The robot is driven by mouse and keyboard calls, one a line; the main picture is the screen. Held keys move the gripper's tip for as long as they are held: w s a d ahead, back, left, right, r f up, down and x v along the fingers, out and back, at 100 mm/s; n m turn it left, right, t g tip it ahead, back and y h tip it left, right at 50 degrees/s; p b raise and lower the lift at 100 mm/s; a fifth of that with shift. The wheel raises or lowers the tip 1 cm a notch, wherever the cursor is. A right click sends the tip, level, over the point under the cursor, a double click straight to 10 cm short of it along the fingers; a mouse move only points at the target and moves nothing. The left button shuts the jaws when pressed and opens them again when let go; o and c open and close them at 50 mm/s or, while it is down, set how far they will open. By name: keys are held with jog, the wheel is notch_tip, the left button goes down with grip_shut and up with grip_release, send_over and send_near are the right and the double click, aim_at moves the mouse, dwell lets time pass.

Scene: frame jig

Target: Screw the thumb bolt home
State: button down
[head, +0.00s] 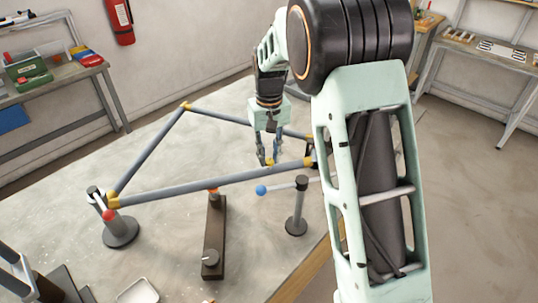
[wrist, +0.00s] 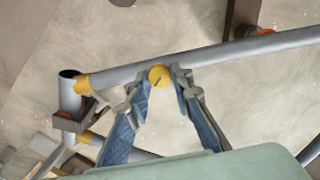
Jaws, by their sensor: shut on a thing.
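The thumb bolt is a round yellow head with a dark slot (wrist: 159,76) in the wrist view, at the edge of a blue-grey frame tube (wrist: 225,54). My gripper (wrist: 163,80) has one fingertip on each side of the head and is shut on it. In the head view my gripper (head: 267,160) points down at the frame's near tube (head: 210,183), by its right end.
The triangular frame has yellow joints (head: 185,106). A post with a red ball (head: 110,215) stands at its left corner, and a post with a blue ball (head: 261,190) near the right. A dark clamp bar (head: 214,238) lies below the near tube. A small tray (head: 138,291) is at the front.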

aim_at(269, 160)
jog(key=m, duration=0.4)
jog(key=shift+w+r+m, duration=0.1)
jog(key=shift+m, duration=0.2)
jog(key=m, duration=0.5)
jog(key=shift+p, duration=0.35)
jog(key=m, duration=0.5)
jog(key=shift+r+p, duration=0.1)
jog(key=shift+p, duration=0.3)
jog(key=shift+m+p, duration=0.5)
jog(key=shift+m, duration=1.8)
jog(key=shift+w, duration=0.1)
jog(key=c, duration=1.7)
grip_release()
notch_tip(269, 160, up, 12)
jog(key=shift+d+f, duration=0.1)
